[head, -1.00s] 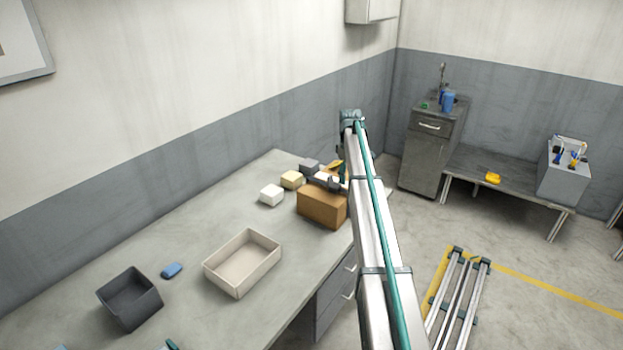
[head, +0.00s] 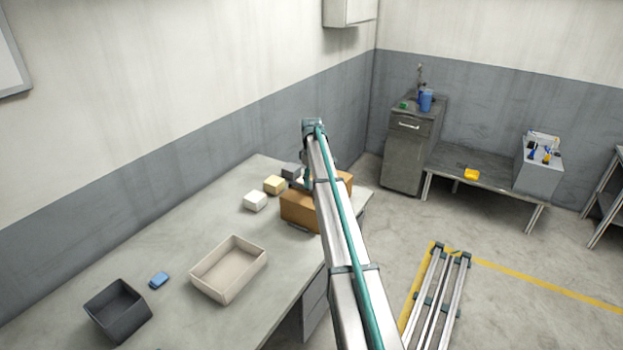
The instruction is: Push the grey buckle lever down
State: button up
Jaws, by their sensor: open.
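The brown box (head: 297,208) stands at the far right end of the long grey worktable. I cannot make out a grey buckle lever; my arm crosses in front of the box and covers its middle. My gripper (head: 299,184) is partly seen as a small dark shape at the box's top, just left of my arm. It is open. Its fingertips are mostly hidden, and I cannot tell whether it touches the box.
White (head: 255,201), yellow (head: 275,185) and dark grey (head: 292,171) blocks stand left of the box. A beige tray (head: 229,290), a blue block (head: 159,280) and a dark bin (head: 118,337) are nearer. A low bench (head: 490,178) and a grey cabinet (head: 405,158) stand behind at right.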

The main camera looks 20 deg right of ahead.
jog(key=shift+f, duration=0.6)
grip_shut()
